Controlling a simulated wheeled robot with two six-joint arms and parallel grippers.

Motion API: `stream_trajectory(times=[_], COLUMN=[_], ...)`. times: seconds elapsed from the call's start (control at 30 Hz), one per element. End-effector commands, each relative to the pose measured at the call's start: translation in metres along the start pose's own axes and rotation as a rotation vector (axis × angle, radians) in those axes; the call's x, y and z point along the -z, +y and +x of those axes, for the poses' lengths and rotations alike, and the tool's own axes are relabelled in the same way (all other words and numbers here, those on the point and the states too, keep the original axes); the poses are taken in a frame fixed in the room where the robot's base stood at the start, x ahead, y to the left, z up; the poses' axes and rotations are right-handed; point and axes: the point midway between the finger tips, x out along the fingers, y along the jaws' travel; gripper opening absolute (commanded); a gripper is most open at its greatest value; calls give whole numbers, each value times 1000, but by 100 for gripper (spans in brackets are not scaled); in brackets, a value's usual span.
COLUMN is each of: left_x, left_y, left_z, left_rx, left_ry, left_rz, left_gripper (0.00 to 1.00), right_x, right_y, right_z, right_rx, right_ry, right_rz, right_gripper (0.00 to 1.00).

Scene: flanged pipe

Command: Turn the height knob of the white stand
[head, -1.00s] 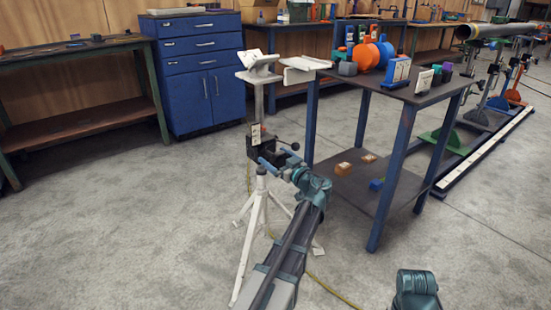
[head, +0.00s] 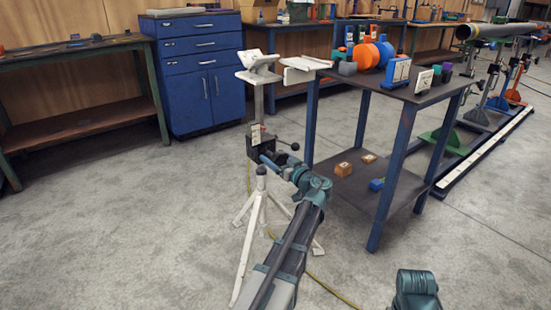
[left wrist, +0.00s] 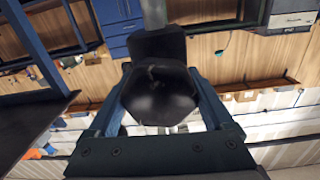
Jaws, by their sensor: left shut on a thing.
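The white stand (head: 256,205) stands on the floor left of the blue-legged table, with its tripod legs spread. A black clamp block (head: 260,151) sits midway up its post, below the white V-shaped head (head: 260,68). My left gripper (head: 266,161) is at this block, reaching from the front. In the left wrist view, the dark, faceted height knob (left wrist: 158,98) sits between the two fingers of the left gripper (left wrist: 160,76), which are shut on it. The knob is hidden behind the gripper in the head view. My right gripper is out of view.
The table (head: 385,205) stands close on the right, with parts on top and small blocks on its lower shelf. A small black ball handle (head: 295,146) sticks out right of the clamp block. A yellow cable (head: 330,287) lies on the floor. Floor to the left is clear.

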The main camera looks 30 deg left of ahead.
Motion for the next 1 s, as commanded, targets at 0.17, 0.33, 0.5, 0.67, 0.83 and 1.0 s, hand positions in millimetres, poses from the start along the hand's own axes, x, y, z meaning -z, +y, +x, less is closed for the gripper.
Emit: stream_trajectory(times=[0.17,0.33,0.5,0.67,0.83,1.0], left_x=[0,-1,-1,-1,-1,-2], left_y=[-1,-1,0,0,0,0], left_z=[-1,-1,-1,-1,-1,-1], left_rx=[1,1,1,1,0,0], left_ry=[-1,-1,-1,-2,-2,-2], left_rz=[157,319,481,633,794,956], left_gripper=[30,30,30,30,30,30], right_x=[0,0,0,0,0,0], right_y=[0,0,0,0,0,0], right_z=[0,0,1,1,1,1], right_rx=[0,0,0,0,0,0], right_ry=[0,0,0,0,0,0], right_rz=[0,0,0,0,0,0], right_gripper=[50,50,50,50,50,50])
